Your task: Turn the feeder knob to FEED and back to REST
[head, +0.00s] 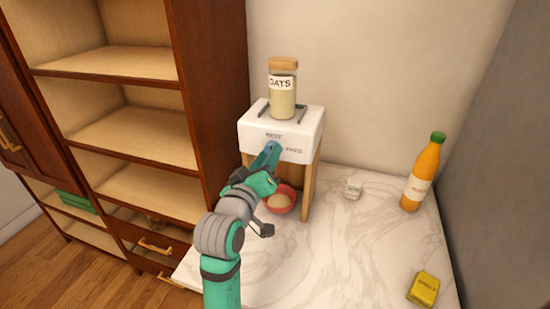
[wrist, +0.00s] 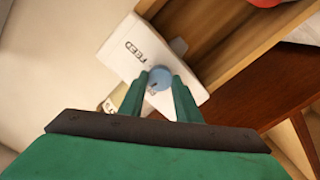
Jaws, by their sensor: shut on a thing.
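The feeder is a white box (head: 303,127) on wooden legs, with a jar of oats (head: 283,103) standing upright on top. Its front carries a REST label above the knob and a FEED label to the knob's right. The round blue knob (wrist: 158,76) sits between the two green fingers of my gripper (wrist: 158,92), which is shut on it. In the head view my gripper (head: 268,159) reaches the feeder's front and mostly covers the knob. The FEED label shows beside the knob in the wrist view. I cannot tell which label the knob's small dark mark points at.
A red bowl (head: 290,207) with pale contents stands under the feeder. A small white block (head: 353,190), an orange bottle (head: 420,175) and a yellow box (head: 423,289) stand to the right on the marble counter (head: 340,250). A wooden shelf unit (head: 215,90) rises close on the left.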

